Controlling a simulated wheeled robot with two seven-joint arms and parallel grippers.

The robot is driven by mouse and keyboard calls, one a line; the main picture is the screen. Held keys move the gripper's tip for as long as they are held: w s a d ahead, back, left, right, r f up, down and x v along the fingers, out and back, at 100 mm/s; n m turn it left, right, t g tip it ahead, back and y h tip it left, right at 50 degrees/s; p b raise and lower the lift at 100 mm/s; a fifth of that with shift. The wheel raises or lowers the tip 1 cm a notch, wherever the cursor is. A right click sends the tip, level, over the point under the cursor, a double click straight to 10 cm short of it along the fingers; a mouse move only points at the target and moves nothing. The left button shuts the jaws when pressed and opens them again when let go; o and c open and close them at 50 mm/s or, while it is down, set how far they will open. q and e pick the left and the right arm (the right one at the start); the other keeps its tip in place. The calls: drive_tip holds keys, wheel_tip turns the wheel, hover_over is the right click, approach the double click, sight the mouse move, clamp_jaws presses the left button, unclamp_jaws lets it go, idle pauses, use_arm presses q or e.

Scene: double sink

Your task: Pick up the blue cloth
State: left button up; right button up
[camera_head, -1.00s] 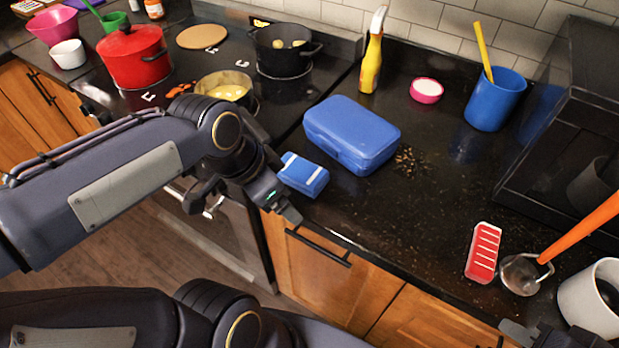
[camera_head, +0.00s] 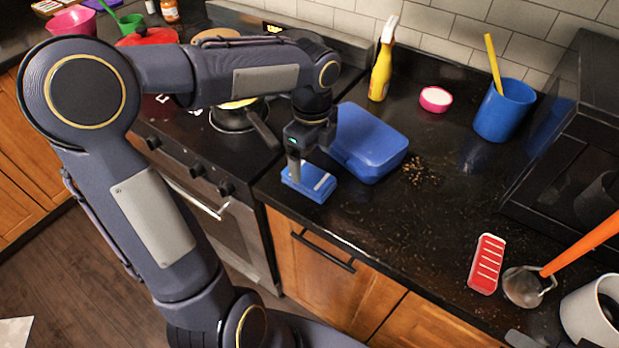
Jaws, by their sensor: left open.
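The blue cloth (camera_head: 310,188), a small folded block with a white stripe, lies flat on the black counter near its front edge, close to the stove. My left gripper (camera_head: 299,168) is over the cloth and points down at it. Its jaws are open, and one grey finger reaches down to the cloth's left part. The other finger is hard to make out, and I cannot tell whether the finger touches the cloth. A grey tip at the bottom right edge (camera_head: 524,339) seems to be my right gripper, mostly cut off.
A blue lidded box (camera_head: 368,143) stands right behind the cloth. A pan (camera_head: 236,119) is on the stove to the left. Brown crumbs (camera_head: 418,172) lie right of the box.

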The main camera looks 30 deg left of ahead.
sight(310, 175)
use_arm(q)
wheel_tip(310, 175, down, 5)
drive_tip(key=shift+s+a+f, duration=0.1)
drive_tip(key=shift+a+f, duration=0.05)
drive_tip(key=shift+f, duration=0.05)
drive_tip(key=shift+c, duration=0.2)
drive_tip(key=c, duration=1)
drive_tip(key=shift+r, duration=0.15)
drive_tip(key=shift+r, duration=0.25)
wheel_tip(310, 175, up, 2)
drive_tip(key=shift+r, duration=0.15)
drive_tip(key=s+r, duration=0.3)
drive_tip(key=s, duration=0.1)
drive_tip(key=s+a+r, duration=0.1)
drive_tip(key=s+r, duration=0.2)
drive_tip(key=s, duration=0.2)
drive_tip(key=s+a+r, duration=0.1)
drive_tip(key=s+r, duration=0.3)
drive_tip(key=s, duration=0.1)
drive_tip(key=shift+a+b, duration=0.15)
drive_tip(key=shift+b, duration=0.15)
